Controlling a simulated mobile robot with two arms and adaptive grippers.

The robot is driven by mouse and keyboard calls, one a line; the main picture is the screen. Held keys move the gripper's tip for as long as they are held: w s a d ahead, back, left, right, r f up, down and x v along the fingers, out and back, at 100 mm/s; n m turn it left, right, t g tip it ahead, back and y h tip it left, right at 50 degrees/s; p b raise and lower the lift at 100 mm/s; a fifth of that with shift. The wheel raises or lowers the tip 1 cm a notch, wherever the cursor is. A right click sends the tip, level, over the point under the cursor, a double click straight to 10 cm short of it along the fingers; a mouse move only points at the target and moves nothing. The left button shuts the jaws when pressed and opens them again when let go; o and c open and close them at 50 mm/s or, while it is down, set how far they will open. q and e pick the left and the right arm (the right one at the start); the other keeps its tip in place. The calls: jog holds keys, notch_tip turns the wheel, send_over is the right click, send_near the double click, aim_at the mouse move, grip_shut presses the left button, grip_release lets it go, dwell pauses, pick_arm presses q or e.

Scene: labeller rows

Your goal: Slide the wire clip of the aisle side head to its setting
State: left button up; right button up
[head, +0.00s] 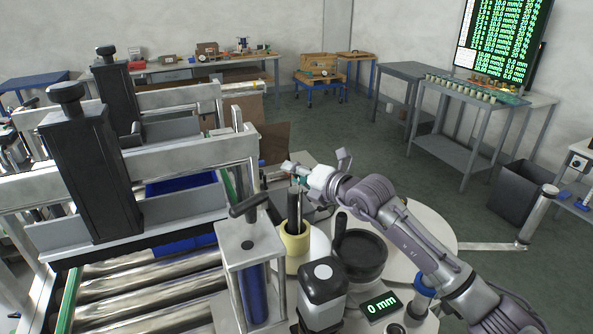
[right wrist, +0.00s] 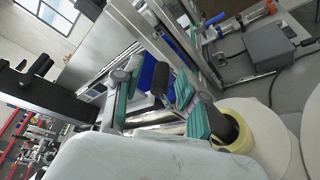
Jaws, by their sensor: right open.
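The near labeller head shows in the head view with a yellow ring (head: 293,240) around a dark post, a black handwheel (head: 360,254) and a green readout (head: 381,304) showing 0 mm. I cannot make out the wire clip for certain. My right gripper (head: 316,164) is open above and behind the yellow ring, with nothing seen held. In the right wrist view its teal-padded fingers (right wrist: 155,88) stand apart. A black cylindrical grip (right wrist: 161,79) shows in the gap between them, contact unclear. The yellow ring (right wrist: 238,126) is right of the fingers. My left gripper is not in view.
A black T-handle (head: 249,206) on a grey block with a blue roller stands left of the ring. A black-topped post (head: 323,283) stands in front. Conveyor rollers (head: 150,291) and tall black columns (head: 88,170) fill the left. Open floor lies behind right.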

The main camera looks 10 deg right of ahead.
jog(key=shift+c, duration=0.4)
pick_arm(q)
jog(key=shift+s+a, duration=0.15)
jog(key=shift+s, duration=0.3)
pick_arm(e)
grip_shut()
notch_tip(320, 180, up, 6)
jog(key=shift+f+p, duration=0.2)
jog(key=shift+p, duration=0.55)
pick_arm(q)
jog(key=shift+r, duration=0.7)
pick_arm(e)
jog(key=shift+o, duration=0.4)
grip_release()
